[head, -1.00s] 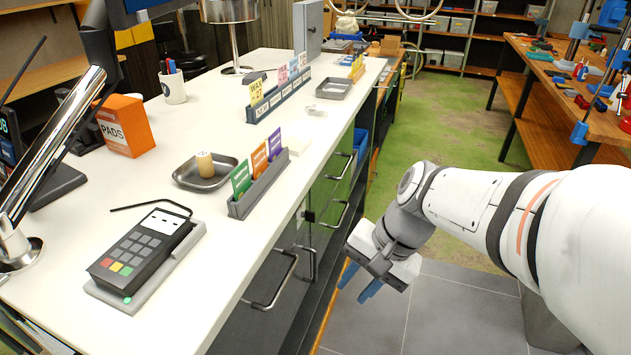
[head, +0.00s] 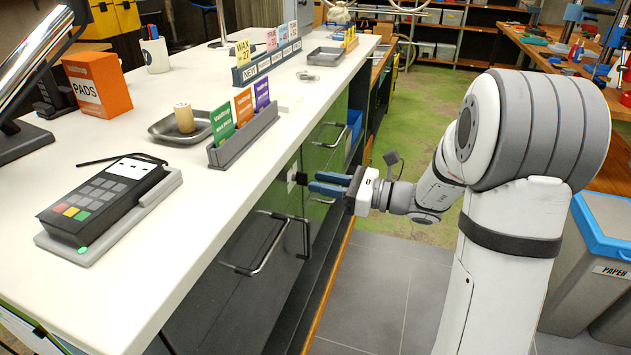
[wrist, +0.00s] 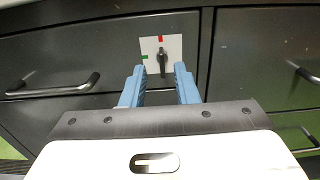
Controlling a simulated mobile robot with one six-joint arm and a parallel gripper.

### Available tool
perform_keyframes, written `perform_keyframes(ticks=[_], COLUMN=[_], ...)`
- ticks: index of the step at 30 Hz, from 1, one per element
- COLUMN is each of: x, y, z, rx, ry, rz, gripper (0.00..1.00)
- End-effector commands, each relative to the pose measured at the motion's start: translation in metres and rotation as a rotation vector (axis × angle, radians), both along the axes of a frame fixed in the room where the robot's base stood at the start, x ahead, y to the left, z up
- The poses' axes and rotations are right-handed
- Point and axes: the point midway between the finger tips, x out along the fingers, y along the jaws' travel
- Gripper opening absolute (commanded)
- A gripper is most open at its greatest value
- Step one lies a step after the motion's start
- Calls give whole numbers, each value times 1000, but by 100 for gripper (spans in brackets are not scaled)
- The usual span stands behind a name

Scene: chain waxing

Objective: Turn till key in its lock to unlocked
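The till key (wrist: 162,61) is a dark upright key in its lock, on a white square plate (wrist: 176,44) on the dark drawer front. The plate has a red mark at its top and a green mark at its left. The key stands in line with the red mark. My gripper (wrist: 159,72) is open, with its blue fingers pointing at the plate, one on each side of the key's lower end in the picture. I cannot tell whether they touch it. In the head view my gripper (head: 310,183) is level with the drawer fronts, and the plate (head: 292,176) is just beyond its fingertips.
Drawer handles flank the lock, one at the left (wrist: 55,88) and one at the right (wrist: 305,73). The white counter top (head: 235,180) overhangs the drawers, with a card terminal (head: 105,195) on it. The floor (head: 385,285) beside the counter is clear.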

Motion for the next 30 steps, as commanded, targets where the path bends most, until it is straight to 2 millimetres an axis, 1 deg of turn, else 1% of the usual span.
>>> perform_keyframes(ticks=[1, 6, 10, 17, 27, 30], x=[2, 10, 13, 13, 13, 12], y=[9, 27, 32, 33, 33, 34], z=[0, 0, 0, 0, 0, -1], rx=[-1, -1, -2, -2, -2, -3], ry=[0, -1, 0, 0, 0, 0], rz=[5, 3, 2, 2, 3, 4], gripper=[27, 27, 27, 27, 0, 0])
